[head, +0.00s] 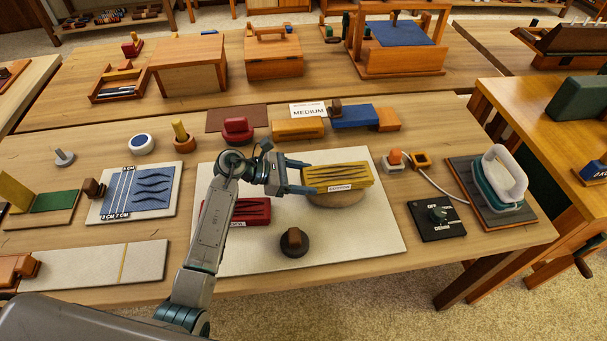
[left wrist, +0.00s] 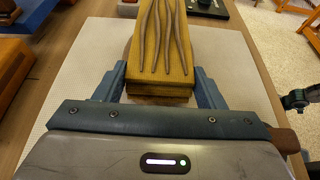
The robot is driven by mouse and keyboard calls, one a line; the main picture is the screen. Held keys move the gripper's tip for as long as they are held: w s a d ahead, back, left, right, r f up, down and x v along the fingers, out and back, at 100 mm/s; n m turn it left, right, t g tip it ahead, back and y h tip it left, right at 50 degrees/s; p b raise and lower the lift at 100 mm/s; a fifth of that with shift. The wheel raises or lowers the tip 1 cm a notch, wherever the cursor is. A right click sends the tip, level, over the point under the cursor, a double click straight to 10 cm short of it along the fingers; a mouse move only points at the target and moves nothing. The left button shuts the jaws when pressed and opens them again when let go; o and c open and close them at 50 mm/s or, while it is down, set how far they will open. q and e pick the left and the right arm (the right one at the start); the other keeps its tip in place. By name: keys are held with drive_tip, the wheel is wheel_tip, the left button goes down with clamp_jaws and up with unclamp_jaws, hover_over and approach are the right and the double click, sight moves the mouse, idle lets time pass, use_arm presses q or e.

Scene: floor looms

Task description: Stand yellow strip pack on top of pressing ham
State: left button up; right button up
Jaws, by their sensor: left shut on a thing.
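The yellow strip pack (head: 337,176) has dark wavy strips on its top face and a white label on its front side. My left gripper (head: 302,178) is shut on its left end, with one blue finger on each side. The left wrist view shows the pack (left wrist: 160,45) between the fingers, extending away from me. The pressing ham (head: 335,199) is a rounded tan cushion on the white mat, directly under the pack and mostly hidden by it. I cannot tell whether the pack touches the ham or hangs just above it.
A red strip pack (head: 250,212) lies on the white mat (head: 350,245), partly behind my left arm. A dark round weight with a wooden knob (head: 294,242) stands in front. Blocks line the back.

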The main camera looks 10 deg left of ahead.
use_arm(q)
drive_tip(key=shift+f, duration=0.15)
drive_tip(key=o, duration=1.1)
drive_tip(key=shift+c, duration=0.2)
use_arm(e)
drive_tip(key=shift+a+f, duration=0.2)
drive_tip(key=shift+a, duration=0.2)
drive_tip(key=shift+d, duration=0.1)
use_arm(q)
drive_tip(key=shift+r, duration=0.25)
drive_tip(key=b+v, duration=0.4)
drive_tip(key=v, duration=0.8)
use_arm(e)
drive_tip(key=f, duration=0.2)
drive_tip(key=w+f, duration=0.1)
drive_tip(key=shift+f, duration=0.4)
